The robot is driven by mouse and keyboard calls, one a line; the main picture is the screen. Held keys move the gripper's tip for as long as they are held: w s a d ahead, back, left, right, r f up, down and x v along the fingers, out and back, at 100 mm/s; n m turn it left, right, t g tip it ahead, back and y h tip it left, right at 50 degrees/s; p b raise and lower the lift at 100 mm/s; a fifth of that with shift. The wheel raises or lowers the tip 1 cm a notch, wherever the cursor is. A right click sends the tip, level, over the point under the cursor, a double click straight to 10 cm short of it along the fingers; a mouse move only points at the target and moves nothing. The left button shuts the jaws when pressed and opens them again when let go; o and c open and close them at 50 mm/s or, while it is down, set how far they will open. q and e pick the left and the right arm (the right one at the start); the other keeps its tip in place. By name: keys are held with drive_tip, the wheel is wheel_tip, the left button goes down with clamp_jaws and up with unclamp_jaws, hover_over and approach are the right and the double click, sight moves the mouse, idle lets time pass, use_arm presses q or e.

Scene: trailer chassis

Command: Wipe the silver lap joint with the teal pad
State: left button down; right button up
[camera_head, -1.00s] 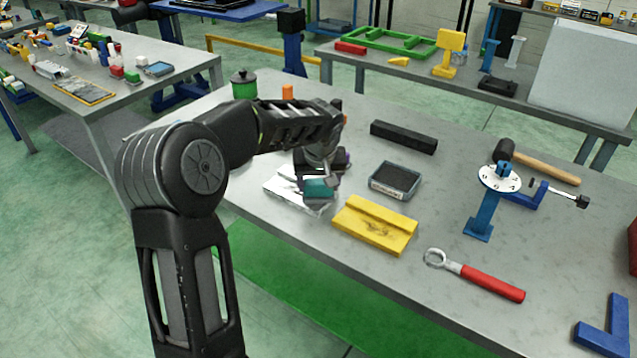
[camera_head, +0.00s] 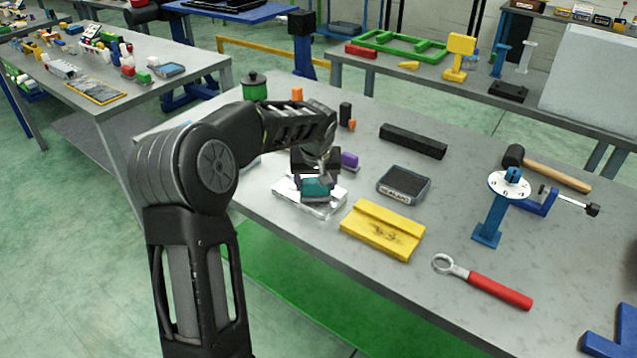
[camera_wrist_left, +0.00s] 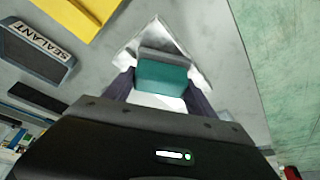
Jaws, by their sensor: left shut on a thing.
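The silver lap joint (camera_head: 322,206) is a bright metal piece lying on the grey workbench, left of the yellow block; it also shows in the left wrist view (camera_wrist_left: 201,56). My left gripper (camera_head: 315,186) is shut on the teal pad (camera_head: 316,187) over the joint. In the left wrist view the teal pad (camera_wrist_left: 162,77) has a grey upper part and sits between the dark fingers. It covers the joint's middle; I cannot tell whether the pad touches the metal. My right gripper is not in view.
A yellow block (camera_head: 382,231) and a sealant tray (camera_head: 404,185) stand right of the joint.

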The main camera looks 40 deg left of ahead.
sight(304, 178)
use_arm(q)
drive_tip(key=shift+a, duration=1.3)
drive_tip(key=shift+s+a+f, duration=0.1)
drive_tip(key=shift+a+f, duration=0.05)
drive_tip(key=shift+a, duration=0.3)
drive_tip(key=shift+p, duration=0.3)
drive_tip(key=shift+a+p, duration=0.55)
drive_tip(key=shift+a, duration=1.2)
drive_tip(key=shift+a, duration=0.1)
drive_tip(key=shift+a+r+p, duration=0.2)
drive_tip(key=shift+a+p, duration=0.5)
drive_tip(key=shift+a, duration=0.9)
